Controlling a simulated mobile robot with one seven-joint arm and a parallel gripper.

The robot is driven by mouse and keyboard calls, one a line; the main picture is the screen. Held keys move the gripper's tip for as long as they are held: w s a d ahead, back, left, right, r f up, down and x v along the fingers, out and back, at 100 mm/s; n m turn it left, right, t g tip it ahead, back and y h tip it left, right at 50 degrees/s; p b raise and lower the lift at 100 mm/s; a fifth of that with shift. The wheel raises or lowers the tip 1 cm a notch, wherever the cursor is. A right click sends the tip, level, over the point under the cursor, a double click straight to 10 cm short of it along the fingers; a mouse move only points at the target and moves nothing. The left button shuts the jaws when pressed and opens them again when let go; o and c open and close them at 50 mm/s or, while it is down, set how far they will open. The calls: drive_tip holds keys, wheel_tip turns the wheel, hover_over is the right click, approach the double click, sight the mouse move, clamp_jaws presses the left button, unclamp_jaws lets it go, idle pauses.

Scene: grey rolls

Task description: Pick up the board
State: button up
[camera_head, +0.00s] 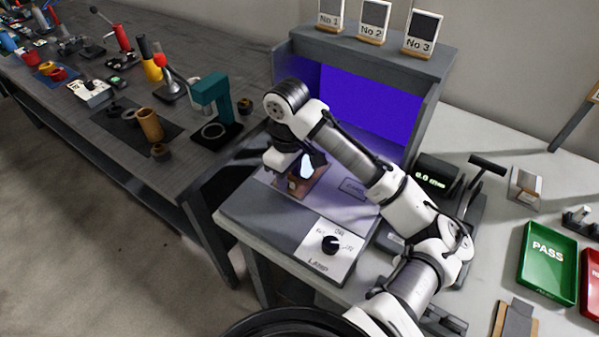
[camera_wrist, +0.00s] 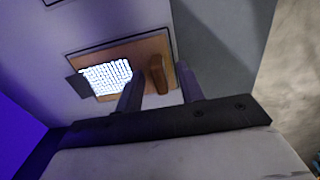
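The board (camera_wrist: 149,51) is a flat brown plate in the wrist view. It carries an upright wooden grip block (camera_wrist: 158,74) and a brightly lit, mesh-like white patch (camera_wrist: 107,77) with a dark tab at its left. In the head view the board (camera_head: 314,184) lies on the grey lamp station's deck, partly hidden by my gripper (camera_head: 292,178). In the wrist view my gripper (camera_wrist: 160,82) is open, with its two fingers apart. The grip block shows between the fingertips. I cannot tell whether either finger touches it.
The lamp station (camera_head: 262,217) has a blue-lit hood behind the board and a LAMP knob (camera_head: 331,243) in front. Cards No 1 to No 3 (camera_head: 373,20) stand on its top. A green PASS tray (camera_head: 547,263) is at right. A cluttered dark bench (camera_head: 100,115) is at left.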

drive_tip(key=shift+f, duration=0.25)
clamp_jaws()
